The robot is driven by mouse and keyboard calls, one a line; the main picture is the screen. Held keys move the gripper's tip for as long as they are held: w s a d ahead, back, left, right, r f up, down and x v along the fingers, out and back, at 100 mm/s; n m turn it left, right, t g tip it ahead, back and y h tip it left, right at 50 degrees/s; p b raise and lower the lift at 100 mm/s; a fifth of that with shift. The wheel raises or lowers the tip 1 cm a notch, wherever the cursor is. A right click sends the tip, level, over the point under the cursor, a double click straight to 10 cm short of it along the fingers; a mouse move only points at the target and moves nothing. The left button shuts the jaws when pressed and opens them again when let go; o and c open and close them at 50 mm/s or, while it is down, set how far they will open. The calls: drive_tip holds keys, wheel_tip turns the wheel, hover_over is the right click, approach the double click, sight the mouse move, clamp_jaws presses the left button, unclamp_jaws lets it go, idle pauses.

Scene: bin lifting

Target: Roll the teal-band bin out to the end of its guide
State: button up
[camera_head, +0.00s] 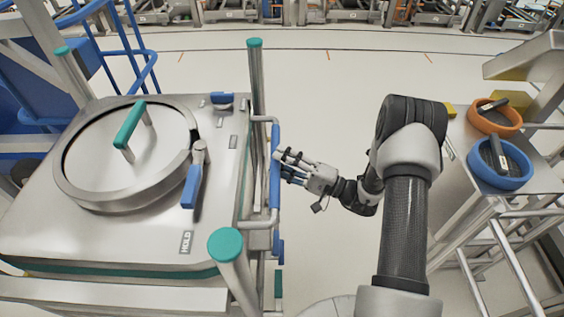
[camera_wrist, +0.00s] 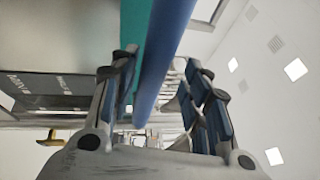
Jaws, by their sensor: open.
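The teal-band bin (camera_head: 225,262) is a square metal bin at the left, with a teal stripe low on its side. Its top carries a round lid (camera_head: 92,165) with a teal handle. A blue grip bar (camera_head: 275,145) on a metal bracket runs along its right side. My gripper (camera_head: 284,167) is open at the middle of this bar, reaching from the right. In the wrist view the blue bar (camera_wrist: 165,50) runs between the open fingers, closer to the left ones, with the teal stripe (camera_wrist: 133,40) behind it. Contact with the bar cannot be told.
Teal-capped posts (camera_head: 255,80) stand around the bin, one at its near right corner (camera_head: 226,245). A blue-handled lever (camera_head: 192,185) is on its top. A metal stand (camera_head: 455,235) at right holds an orange ring (camera_head: 508,125) and a blue ring (camera_head: 515,180).

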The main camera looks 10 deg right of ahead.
drive_tip(key=shift+d+f, duration=0.1)
drive_tip(key=v, duration=1.2)
